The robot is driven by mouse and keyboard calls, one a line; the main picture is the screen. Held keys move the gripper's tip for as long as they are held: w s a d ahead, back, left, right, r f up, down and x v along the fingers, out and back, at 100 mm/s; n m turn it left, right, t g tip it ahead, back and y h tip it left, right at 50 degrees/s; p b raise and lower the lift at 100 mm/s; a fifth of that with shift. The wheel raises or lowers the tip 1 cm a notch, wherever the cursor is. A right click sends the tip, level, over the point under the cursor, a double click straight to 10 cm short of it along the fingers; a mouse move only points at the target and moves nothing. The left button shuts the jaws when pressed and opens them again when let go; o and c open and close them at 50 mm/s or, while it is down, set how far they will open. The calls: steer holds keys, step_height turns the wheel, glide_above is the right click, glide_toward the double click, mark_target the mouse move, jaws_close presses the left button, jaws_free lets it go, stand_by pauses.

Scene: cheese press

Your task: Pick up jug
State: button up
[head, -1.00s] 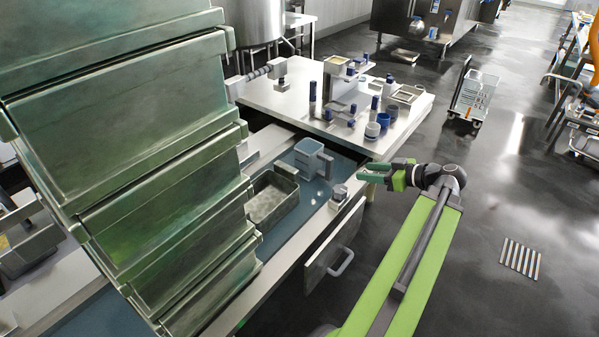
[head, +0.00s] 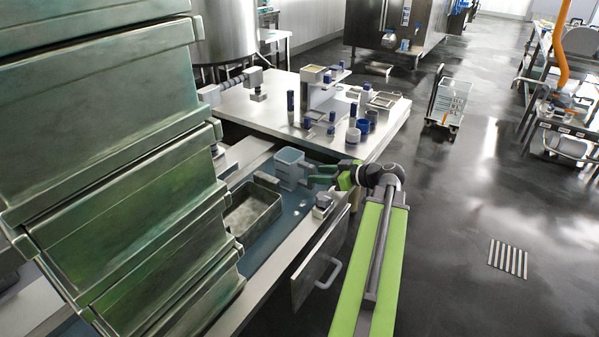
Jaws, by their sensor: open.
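The jug (head: 288,168) is a small blue-grey square vessel with an open top, standing upright on the blue surface inside the open drawer. My gripper (head: 309,177) reaches in from the right at the jug's right side. Its dark green fingers are open and point left toward the jug. I cannot tell whether the fingers touch the jug or stand around part of it.
A grey-green bin (head: 253,217) sits left of the jug in the drawer. A small metal block (head: 322,205) is at the drawer's front side. A white table (head: 262,108) with several cups and fittings stands behind. Stacked green crates (head: 110,150) fill the left.

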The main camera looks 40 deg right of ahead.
mark_target(308, 173)
steer(key=b+x, duration=0.1)
steer(key=x, duration=0.4)
steer(key=shift+a+b, duration=0.15)
steer(key=shift+b, duration=0.2)
steer(key=shift+r, duration=0.15)
jaws_close()
stand_by(0.8)
